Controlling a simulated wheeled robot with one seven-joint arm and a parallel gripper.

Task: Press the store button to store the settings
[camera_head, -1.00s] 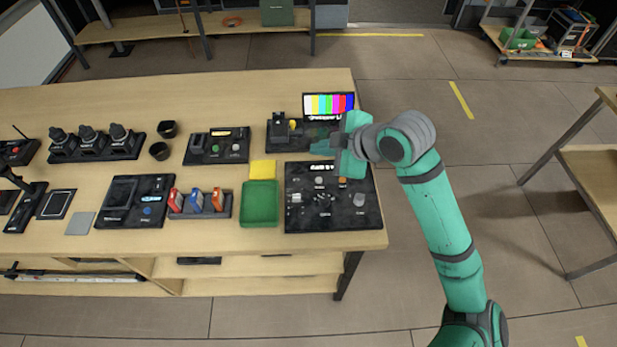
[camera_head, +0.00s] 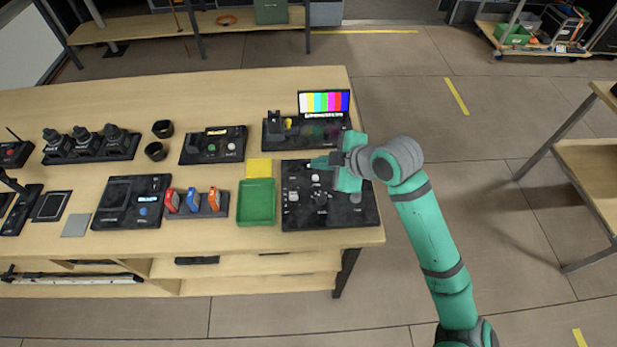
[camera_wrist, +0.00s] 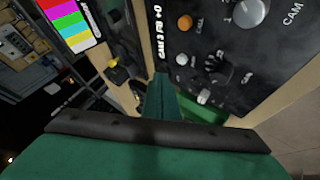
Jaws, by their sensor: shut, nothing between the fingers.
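The black camera control panel (camera_head: 290,218) lies at the right end of the table, with knobs and buttons. In the wrist view its face (camera_wrist: 240,75) shows an orange button (camera_wrist: 185,22) marked CALL, a pale round button (camera_wrist: 182,58), a black knob (camera_wrist: 219,68) and a grey knob (camera_wrist: 252,11). No STORE label is legible; the pale button also shows in the head view (camera_head: 314,178). My gripper (camera_head: 313,163) is shut and empty over the panel's back edge. In the wrist view its fingertips (camera_wrist: 161,84) overlap the panel edge; contact cannot be told.
A colour-bar monitor (camera_head: 324,103) and a black device with a small lever (camera_head: 275,128) stand behind the panel. A green tray (camera_head: 257,222) and yellow pad (camera_head: 259,168) lie to its left.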

